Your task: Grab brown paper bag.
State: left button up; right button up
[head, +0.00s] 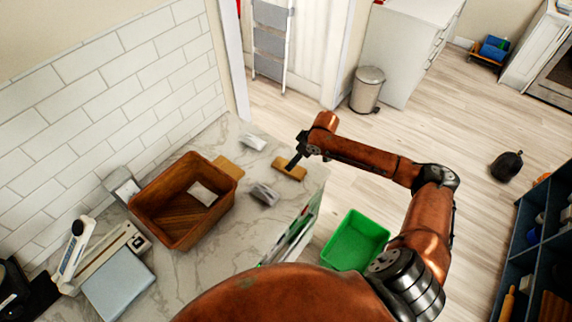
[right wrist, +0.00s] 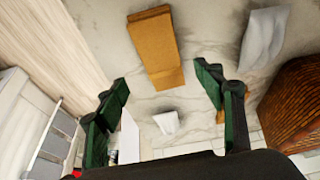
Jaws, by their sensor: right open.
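A brown paper bag (head: 289,168) lies flat on the marble counter near its right edge. In the right wrist view the bag (right wrist: 156,48) lies ahead of the fingertips, roughly centred between them but beyond them. My right gripper (head: 293,163) is over the bag in the head view, and its dark fingers hide a little of it. In the right wrist view the right gripper (right wrist: 163,77) is open, with nothing between its fingers. A second flat brown piece (head: 229,168) lies beside the basket. My left gripper is out of view.
A brown woven basket (head: 165,222) with a white packet inside stands left of the bag. A grey packet (head: 264,194) and a white packet (head: 252,141) lie nearby. A green bin (head: 356,240) is right of the counter. A scale-like device (head: 118,284) is at lower left.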

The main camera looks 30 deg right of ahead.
jog(key=x, duration=0.3)
jog(key=shift+s+a, duration=0.15)
jog(key=shift+x, duration=1.25)
jog(key=shift+w+f, duration=0.2)
jog(key=shift+f, duration=0.25)
jog(key=c, duration=0.7)
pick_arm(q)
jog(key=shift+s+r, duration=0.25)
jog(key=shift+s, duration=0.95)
pick_arm(e)
jog(key=c, duration=0.6)
